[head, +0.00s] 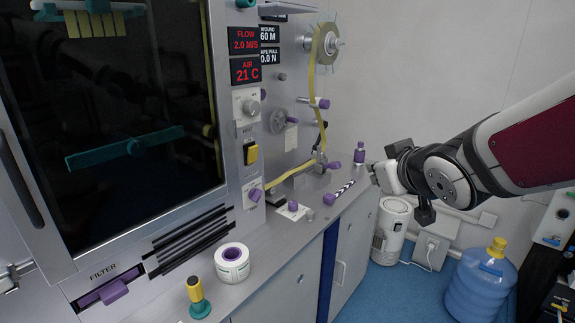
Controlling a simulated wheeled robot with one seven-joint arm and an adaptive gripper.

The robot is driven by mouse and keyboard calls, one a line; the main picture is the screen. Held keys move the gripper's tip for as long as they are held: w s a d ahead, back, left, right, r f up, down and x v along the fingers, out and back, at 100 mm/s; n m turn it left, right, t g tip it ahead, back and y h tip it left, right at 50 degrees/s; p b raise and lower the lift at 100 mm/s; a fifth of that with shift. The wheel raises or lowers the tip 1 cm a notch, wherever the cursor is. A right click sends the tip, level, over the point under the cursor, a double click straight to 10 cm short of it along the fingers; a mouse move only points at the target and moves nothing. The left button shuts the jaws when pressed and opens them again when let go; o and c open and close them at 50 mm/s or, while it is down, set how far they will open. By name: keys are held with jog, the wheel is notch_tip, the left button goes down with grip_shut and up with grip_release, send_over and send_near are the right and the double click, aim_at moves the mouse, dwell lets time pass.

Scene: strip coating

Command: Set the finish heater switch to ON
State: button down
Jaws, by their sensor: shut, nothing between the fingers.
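The machine's front panel carries a yellow rocker switch (251,153) in a dark frame, with a small label above it too small to read for certain. I cannot tell from its face whether it is set on or off. Below it is a small white plate with a purple toggle (255,194). Above is a grey knob (252,107) on a white plate. The air display (246,71) reads 21 C. My gripper (382,178) is at the right, shut and empty, well apart from the panel; its fingertips are hard to make out.
A grey bench (273,250) runs below the panel, holding a white tape roll (232,263), a yellow-and-green stamp-like object (196,297) and a purple bottle (359,154). A yellow strip (315,90) runs from a spool (326,43). A water bottle (481,280) stands on the floor.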

jog(key=w+a+f+n+t+y+b, duration=0.1)
jog(key=w+a+f+n+y+b, duration=0.25)
jog(key=w+a+f+y, duration=0.3)
jog(key=n+y+b, duration=0.2)
jog(key=y+b, duration=0.2)
jog(key=y, duration=0.5)
send_near(243, 145)
jog(key=shift+g+h, duration=0.25)
jog(key=shift+g, duration=0.15)
jog(key=x, duration=0.3)
jog(key=b+x, duration=0.1)
jog(key=shift+w+a+r, duration=0.15)
jog(key=shift+w+r, duration=0.1)
jog(key=shift+r, duration=0.1)
jog(key=p, duration=0.1)
jog(key=a+r+g+h+p, duration=0.1)
jog(key=p, duration=0.1)
jog(key=shift+w, duration=0.2)
jog(key=p, duration=0.2)
jog(key=g+h+p, duration=0.1)
jog(key=p, duration=0.2)
jog(key=shift+w+a+r, duration=0.1)
jog(key=shift+w+r, duration=0.05)
jog(key=shift+r, duration=0.15)
jog(key=shift+a+h+p, duration=0.1)
jog(key=shift+h+p, duration=0.4)
jog(key=shift+p, duration=0.25)
